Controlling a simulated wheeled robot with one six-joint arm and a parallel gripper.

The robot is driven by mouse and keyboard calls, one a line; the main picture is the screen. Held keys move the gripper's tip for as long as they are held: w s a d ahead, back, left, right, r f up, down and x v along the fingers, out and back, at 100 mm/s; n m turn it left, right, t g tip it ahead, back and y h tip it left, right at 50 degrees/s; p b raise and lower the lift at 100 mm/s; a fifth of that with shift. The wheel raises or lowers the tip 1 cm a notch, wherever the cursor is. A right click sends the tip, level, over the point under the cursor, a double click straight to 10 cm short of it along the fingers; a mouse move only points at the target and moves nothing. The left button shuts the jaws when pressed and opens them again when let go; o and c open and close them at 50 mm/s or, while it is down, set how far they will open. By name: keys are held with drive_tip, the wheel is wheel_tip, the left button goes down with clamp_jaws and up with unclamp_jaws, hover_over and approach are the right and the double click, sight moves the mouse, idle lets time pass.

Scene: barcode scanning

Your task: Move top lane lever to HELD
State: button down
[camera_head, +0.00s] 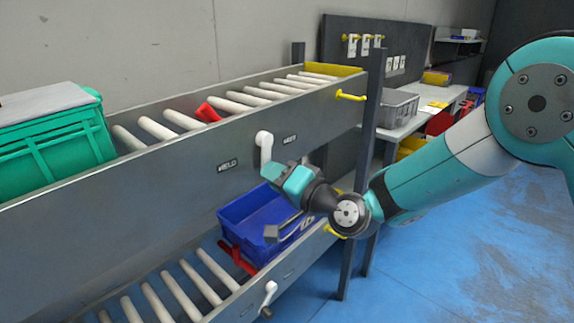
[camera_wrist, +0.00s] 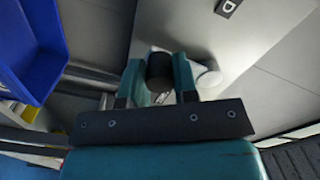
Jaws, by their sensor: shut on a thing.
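The top lane lever (camera_head: 264,144) is a white handle on the grey side rail of the upper roller lane. It hangs roughly straight down from its pivot, between the HELD label (camera_head: 228,165) on its left and another label (camera_head: 290,139) on its right. My gripper (camera_head: 274,176) is at the lever's lower end and hides the knob in the head view. In the wrist view, my gripper (camera_wrist: 160,76) is shut on the lever's dark knob (camera_wrist: 159,66), with the white lever (camera_wrist: 208,80) beside the right finger. Part of a label (camera_wrist: 228,7) shows above.
A green crate (camera_head: 55,140) and a red piece (camera_head: 208,112) are on the upper lane. A blue bin (camera_head: 255,208) sits below my gripper, on the lower lane. The lower lane has its own white lever (camera_head: 270,290). A dark post (camera_head: 372,130) stands right.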

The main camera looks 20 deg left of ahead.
drive_tip(key=m+p, duration=0.1)
drive_tip(key=s+m+p, duration=0.1)
drive_tip(key=s+a+m+p, duration=0.1)
drive_tip(key=shift+r+m, duration=0.3)
drive_tip(key=shift+r, duration=0.1)
drive_tip(key=shift+s+a+r+m+p, duration=0.2)
drive_tip(key=shift+s+m+p, duration=0.15)
drive_tip(key=shift+m+p, duration=0.5)
drive_tip(key=shift+s+a+r+m+p, duration=0.2)
drive_tip(key=shift+s+m+p, duration=0.1)
drive_tip(key=shift+m+p, duration=0.55)
drive_tip(key=c, duration=0.9)
unclamp_jaws()
drive_tip(key=b+v, duration=1.1)
drive_tip(key=v, duration=0.6)
drive_tip(key=shift+s+d+r, duration=0.1)
drive_tip(key=shift+d, duration=0.1)
